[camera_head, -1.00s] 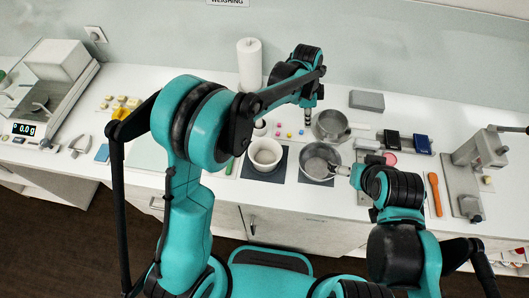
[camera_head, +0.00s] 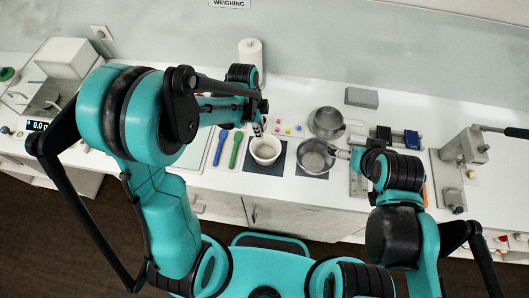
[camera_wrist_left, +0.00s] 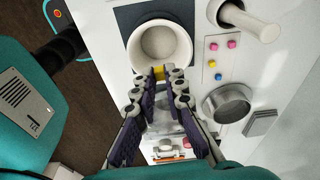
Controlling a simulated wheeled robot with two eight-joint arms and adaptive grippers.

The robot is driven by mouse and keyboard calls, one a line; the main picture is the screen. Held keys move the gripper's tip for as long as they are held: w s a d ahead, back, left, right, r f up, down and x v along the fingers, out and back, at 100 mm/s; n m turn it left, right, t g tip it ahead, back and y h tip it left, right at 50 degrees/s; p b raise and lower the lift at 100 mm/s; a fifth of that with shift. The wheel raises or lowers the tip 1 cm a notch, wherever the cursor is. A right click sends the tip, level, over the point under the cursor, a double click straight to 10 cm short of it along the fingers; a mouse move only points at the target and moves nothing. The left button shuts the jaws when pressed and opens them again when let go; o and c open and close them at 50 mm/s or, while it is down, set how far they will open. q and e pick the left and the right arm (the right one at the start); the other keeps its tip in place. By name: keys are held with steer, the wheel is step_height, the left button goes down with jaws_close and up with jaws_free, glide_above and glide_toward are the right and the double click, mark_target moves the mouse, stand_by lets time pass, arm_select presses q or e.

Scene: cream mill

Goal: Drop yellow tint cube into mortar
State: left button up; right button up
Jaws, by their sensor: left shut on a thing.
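The yellow tint cube (camera_wrist_left: 158,71) is between my left fingertips in the left wrist view, at the near rim of the mortar. My left gripper (camera_wrist_left: 158,76) is shut on it; the fingers hide part of it. The mortar (camera_wrist_left: 160,43) is a white round bowl and looks empty inside. In the head view the mortar (camera_head: 265,151) stands on a dark mat, with my left gripper (camera_head: 258,129) just behind its far rim. The height of the cube over the rim is unclear. My right gripper (camera_head: 343,154) is at the handle side of a metal pot; its fingers are too small to judge.
The metal pot (camera_head: 315,157) stands right of the mortar, with another metal pan (camera_head: 327,122) behind. Several small coloured cubes (camera_head: 288,128) lie behind the mortar. Blue (camera_head: 220,147) and green (camera_head: 236,149) tools lie to its left. A grey block (camera_head: 361,97) is farther back.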

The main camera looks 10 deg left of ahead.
arm_select(q)
step_height(320, 180, down, 3)
steer(key=shift+r+b, duration=0.15)
steer(key=shift+b, duration=0.45)
steer(key=o, duration=0.7)
steer(key=r, duration=0.4)
steer(key=a+r, duration=0.1)
steer(key=r, duration=0.7)
steer(key=shift+a, duration=0.4)
